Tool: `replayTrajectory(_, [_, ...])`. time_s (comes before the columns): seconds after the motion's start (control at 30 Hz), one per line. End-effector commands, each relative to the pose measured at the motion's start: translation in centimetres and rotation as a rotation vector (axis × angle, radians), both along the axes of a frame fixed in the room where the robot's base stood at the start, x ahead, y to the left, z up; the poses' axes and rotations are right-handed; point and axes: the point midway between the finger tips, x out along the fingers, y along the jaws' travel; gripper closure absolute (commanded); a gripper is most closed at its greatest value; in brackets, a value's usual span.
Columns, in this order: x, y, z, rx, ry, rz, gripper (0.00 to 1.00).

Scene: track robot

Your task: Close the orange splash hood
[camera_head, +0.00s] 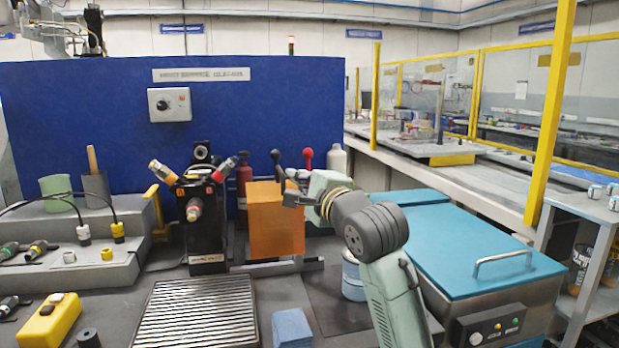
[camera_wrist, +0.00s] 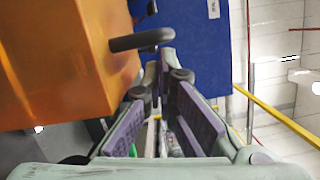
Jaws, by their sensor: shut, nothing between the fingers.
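The orange splash hood (camera_head: 275,225) stands at the middle of the bench, just right of a black machine (camera_head: 203,225). It is a translucent box-like panel, and it fills the upper left of the wrist view (camera_wrist: 60,60). A dark rounded bar (camera_wrist: 140,41) sticks out from the hood's right edge in the wrist view, across the fingertips. My gripper (camera_head: 289,185) is at the hood's upper right edge. In the wrist view its fingers (camera_wrist: 160,68) are shut and empty, right by the bar; I cannot tell whether they touch it.
A blue wall panel (camera_head: 120,110) stands behind. A teal-lidded chest (camera_head: 480,245) with a handle is at the right. A ridged metal tray (camera_head: 197,312) and blue cloths (camera_head: 291,328) lie in front. A red bottle (camera_head: 244,190) and a white bottle (camera_head: 337,160) stand near the hood.

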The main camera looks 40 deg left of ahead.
Motion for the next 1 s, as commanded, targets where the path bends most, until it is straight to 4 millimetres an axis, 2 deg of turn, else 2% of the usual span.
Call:
replayTrajectory(0.3, [-0.1,0.1,0.0,0.0,0.0,0.001,1.0])
replayTrajectory(0.47, [-1.3,1.1,0.1,0.001,-0.001,0.005,1.0])
replayTrajectory(1.0, [-10.9,9.2,0.1,-0.001,0.001,0.006,1.0])
